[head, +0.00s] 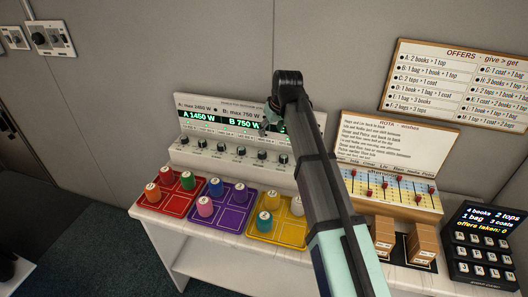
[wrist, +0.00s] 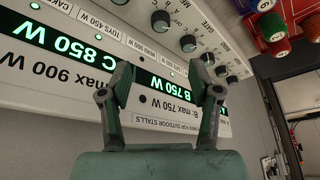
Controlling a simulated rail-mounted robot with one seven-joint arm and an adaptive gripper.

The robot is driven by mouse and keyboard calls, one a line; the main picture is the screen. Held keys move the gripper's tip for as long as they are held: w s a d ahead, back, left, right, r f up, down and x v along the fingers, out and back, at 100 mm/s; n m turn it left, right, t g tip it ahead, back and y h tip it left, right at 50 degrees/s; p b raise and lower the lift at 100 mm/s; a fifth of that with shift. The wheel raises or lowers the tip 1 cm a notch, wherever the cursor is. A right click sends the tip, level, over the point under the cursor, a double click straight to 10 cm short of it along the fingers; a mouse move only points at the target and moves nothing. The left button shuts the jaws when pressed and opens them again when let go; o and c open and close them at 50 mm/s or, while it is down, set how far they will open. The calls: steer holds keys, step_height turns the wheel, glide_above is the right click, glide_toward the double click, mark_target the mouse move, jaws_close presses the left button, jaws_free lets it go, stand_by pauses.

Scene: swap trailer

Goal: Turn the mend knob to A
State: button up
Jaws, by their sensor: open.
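The white control panel (head: 215,157) stands at the back of the counter with a row of dark knobs. I cannot read which knob is mend. My gripper (wrist: 167,90) is open and empty in front of the display strip, apart from the knobs.
Red (head: 148,203), purple (head: 193,218) and yellow (head: 289,235) trays with coloured pegs lie in front of the panel. Right of my arm are a rota board (head: 396,143) with sliders, cardboard boxes (head: 424,243) and a black keypad (head: 489,222). An offers board (head: 460,85) hangs on the wall.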

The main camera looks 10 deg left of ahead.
mark_target(262, 152)
steer(key=p+x, duration=0.3)
steer(key=x, duration=1.3)
steer(key=shift+p, duration=0.4)
steer(key=shift+r, duration=0.1)
steer(key=c, duration=1.1)
